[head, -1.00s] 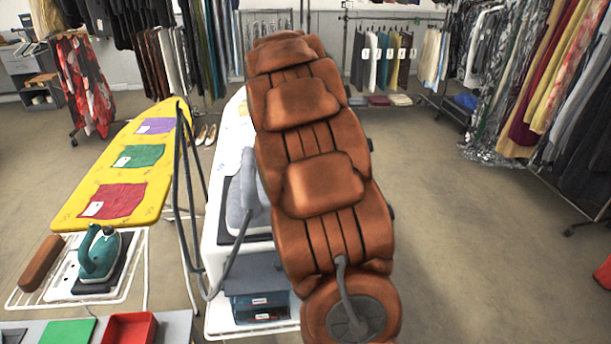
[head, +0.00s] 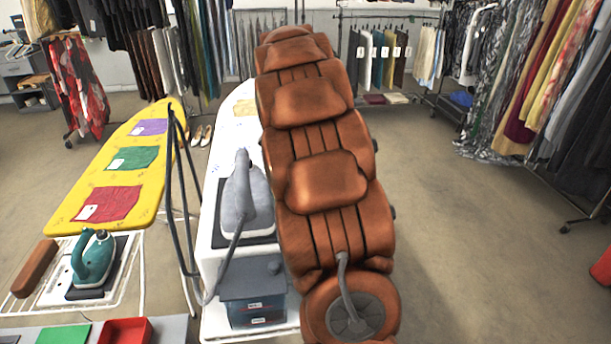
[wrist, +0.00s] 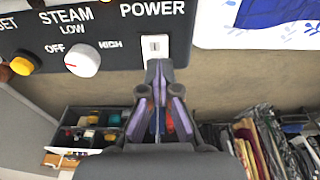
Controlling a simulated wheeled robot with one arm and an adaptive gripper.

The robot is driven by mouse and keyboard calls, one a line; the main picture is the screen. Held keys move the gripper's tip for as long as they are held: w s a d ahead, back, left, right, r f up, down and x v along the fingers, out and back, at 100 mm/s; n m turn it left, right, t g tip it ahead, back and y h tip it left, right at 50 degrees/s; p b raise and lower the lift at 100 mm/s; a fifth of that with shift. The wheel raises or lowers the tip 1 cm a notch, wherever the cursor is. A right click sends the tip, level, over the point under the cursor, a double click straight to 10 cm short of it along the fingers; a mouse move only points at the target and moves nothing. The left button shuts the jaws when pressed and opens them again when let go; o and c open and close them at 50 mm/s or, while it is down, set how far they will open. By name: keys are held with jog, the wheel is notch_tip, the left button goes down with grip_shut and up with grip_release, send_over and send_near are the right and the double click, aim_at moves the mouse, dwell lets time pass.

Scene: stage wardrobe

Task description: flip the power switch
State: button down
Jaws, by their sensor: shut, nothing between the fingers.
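The power switch (wrist: 155,46) is a small white rocker under the word POWER on a dark control panel (wrist: 112,32) in the wrist view. My gripper (wrist: 160,68) is shut with nothing between its fingers. Its tips are just below the switch in the picture, pointing at it. I cannot tell whether they touch it, nor which way the rocker is set. In the head view my arm hides the gripper, and I cannot see the switch there.
A white STEAM knob (wrist: 82,60) and an orange knob (wrist: 22,65) sit left of the switch. In the head view a grey iron (head: 240,200) stands on the white board left of my arm. A yellow ironing board (head: 125,165) is farther left. Open floor (head: 470,240) lies right.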

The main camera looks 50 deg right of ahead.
jog(key=a+r, duration=0.1)
jog(key=w+a+r, duration=0.1)
jog(key=r, duration=0.1)
jog(key=a+r, duration=0.1)
jog(key=r, duration=0.1)
jog(key=shift+w+a, duration=0.3)
jog(key=shift+a, duration=0.1)
notch_tip(320, 180, up, 8)
jog(key=shift+w+b, duration=0.3)
jog(key=shift+w, duration=0.05)
jog(key=shift+a+r, duration=0.1)
